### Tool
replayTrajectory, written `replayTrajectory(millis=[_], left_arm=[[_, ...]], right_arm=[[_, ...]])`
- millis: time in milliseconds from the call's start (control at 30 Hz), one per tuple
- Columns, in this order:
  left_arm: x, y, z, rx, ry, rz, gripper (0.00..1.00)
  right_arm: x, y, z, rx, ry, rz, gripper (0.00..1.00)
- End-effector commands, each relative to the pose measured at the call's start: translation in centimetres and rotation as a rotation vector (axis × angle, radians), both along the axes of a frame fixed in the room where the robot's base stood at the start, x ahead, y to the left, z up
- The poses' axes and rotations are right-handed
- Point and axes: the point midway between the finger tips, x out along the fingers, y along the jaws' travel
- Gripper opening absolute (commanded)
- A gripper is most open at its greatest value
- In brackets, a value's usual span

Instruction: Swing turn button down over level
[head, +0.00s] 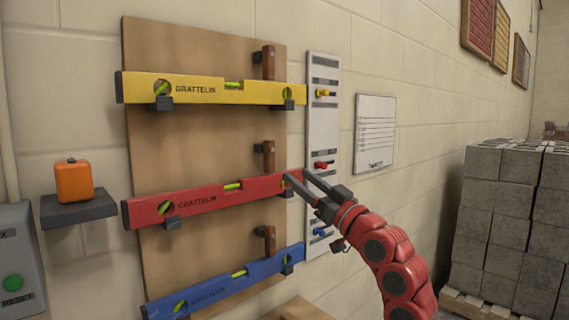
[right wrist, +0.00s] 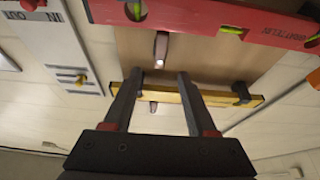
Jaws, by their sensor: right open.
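Three levels rest on brackets on a brown board (head: 205,135): yellow (head: 205,89), red (head: 215,196) and blue (head: 215,291). Above each level's right part is a wooden turn button, standing upright: top (head: 268,62), middle (head: 268,157), bottom (head: 267,240). My right gripper (head: 296,174) is open and empty, with its fingertips by the red level's right end, just right of and below the middle button. The right wrist view is upside down; the middle button (right wrist: 161,48) shows beyond the open fingertips, close to the red level (right wrist: 215,22). Contact cannot be told. My left gripper is not in view.
A grey panel (head: 322,125) with yellow, red and blue knobs is right of the board, close to my gripper. A notice (head: 375,133) hangs beside it. An orange object (head: 73,181) sits on a small shelf at left, above a green-button box (head: 14,262). Grey blocks (head: 500,220) stand right.

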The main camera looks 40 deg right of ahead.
Motion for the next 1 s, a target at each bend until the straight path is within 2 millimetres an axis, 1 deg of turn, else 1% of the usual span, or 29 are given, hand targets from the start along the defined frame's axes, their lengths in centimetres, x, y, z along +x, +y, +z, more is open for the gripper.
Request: replayTrajectory(millis=[33, 200, 300, 400, 567, 1000], left_arm=[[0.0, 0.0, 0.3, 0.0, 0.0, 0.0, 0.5], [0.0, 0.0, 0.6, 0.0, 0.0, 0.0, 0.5], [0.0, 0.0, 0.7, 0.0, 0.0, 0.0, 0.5], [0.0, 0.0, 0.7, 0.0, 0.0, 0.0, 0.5], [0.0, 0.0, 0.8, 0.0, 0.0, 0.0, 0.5], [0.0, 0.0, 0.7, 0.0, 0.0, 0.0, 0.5]], right_arm=[[-1.4, -0.3, -0.4, 0.002, -0.002, -0.005, 0.57], [-4.9, -0.5, -2.0, 0.001, -0.001, -0.003, 0.57], [-6.4, -0.6, -2.5, 0.001, -0.002, -0.002, 0.57], [-7.3, -0.7, -2.9, 0.002, -0.003, 0.001, 0.57], [-7.8, -0.7, -3.2, 0.001, -0.003, 0.0, 0.57], [-7.8, -0.6, -3.2, 0.001, -0.002, 0.001, 0.57]])
